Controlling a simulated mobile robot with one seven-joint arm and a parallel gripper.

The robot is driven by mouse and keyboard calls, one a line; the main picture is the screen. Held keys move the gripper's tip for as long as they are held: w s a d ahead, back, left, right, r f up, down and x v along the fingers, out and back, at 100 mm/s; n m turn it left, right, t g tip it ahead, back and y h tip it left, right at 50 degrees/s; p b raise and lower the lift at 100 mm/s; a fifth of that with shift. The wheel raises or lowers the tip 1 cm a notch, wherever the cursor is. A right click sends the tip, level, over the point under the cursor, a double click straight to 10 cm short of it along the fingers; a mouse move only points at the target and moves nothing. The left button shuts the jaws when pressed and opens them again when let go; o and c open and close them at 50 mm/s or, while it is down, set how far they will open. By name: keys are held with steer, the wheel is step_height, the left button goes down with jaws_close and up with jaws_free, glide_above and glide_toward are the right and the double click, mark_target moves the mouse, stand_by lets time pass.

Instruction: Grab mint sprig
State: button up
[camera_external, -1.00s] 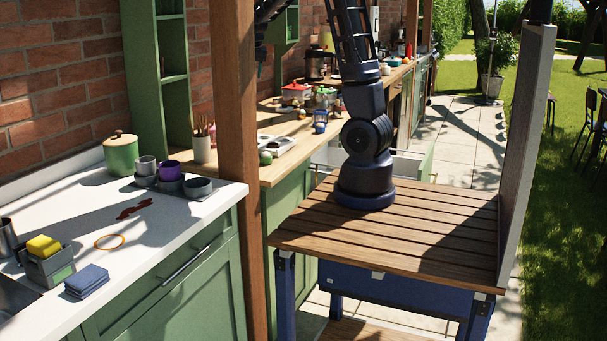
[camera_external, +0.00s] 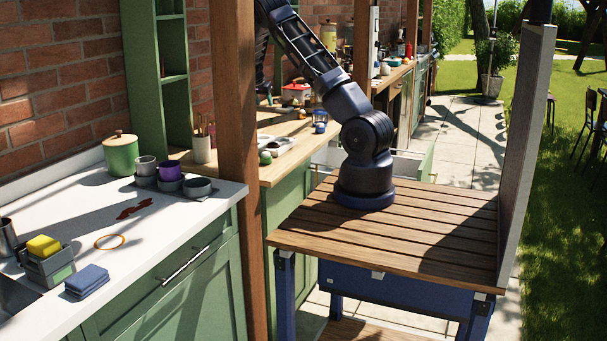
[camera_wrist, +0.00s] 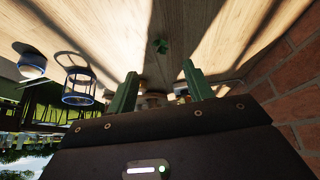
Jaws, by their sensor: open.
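The mint sprig appears to be the small green leafy clump (camera_wrist: 160,46) lying on the wooden counter (camera_wrist: 110,25) in the wrist view. My gripper (camera_wrist: 160,69) shows there with its two green fingers apart and nothing between them. The sprig lies just beyond the fingertips, about midway between them in the picture. In the external view my arm reaches left over the wooden counter. The gripper end is largely hidden behind the wooden post there, and I cannot make out the sprig.
A brick wall (camera_wrist: 300,75) is at right. The wooden post (camera_external: 236,120) stands near the arm in the external view.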

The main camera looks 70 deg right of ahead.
mark_target(271, 120)
steer(key=x, duration=1.2)
steer(key=shift+d, duration=0.4)
steer(key=shift+r, duration=0.1)
jaws_close()
